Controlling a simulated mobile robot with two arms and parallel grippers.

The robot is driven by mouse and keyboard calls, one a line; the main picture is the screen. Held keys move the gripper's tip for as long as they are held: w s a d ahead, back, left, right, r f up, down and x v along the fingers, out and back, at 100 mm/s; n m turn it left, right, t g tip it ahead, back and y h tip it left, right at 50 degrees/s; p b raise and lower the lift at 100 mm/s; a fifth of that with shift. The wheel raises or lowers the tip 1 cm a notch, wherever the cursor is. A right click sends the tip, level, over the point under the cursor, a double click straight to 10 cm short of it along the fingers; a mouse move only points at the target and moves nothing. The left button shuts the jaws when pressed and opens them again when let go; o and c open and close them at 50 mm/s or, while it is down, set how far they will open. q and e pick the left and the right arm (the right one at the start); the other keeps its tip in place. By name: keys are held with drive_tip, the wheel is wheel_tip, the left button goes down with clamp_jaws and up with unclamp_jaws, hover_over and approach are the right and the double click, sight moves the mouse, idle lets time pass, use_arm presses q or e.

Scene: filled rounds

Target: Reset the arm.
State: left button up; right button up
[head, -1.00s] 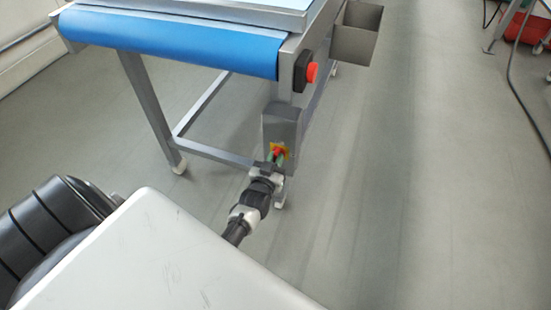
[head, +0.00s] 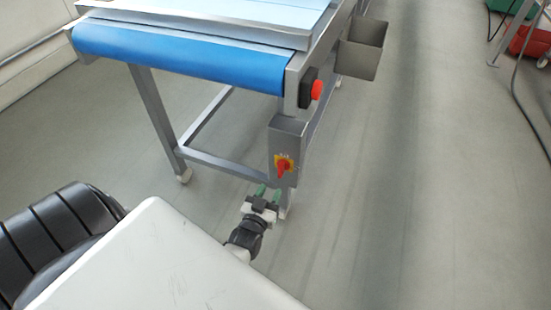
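My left gripper (head: 269,191) is in front of and below the red rotary switch (head: 283,170), which has a yellow plate. The switch sits on a grey box (head: 287,140) on the conveyor's leg. The white and black wrist behind the gripper shows, and my white body covers part of the arm. My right gripper is not in the view.
The conveyor (head: 180,58) with a blue belt stands ahead on metal legs. A red push button (head: 317,90) and an open grey bin (head: 361,57) are on its right side.

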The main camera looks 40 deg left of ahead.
use_arm(q)
drive_tip(key=shift+v, duration=1.2)
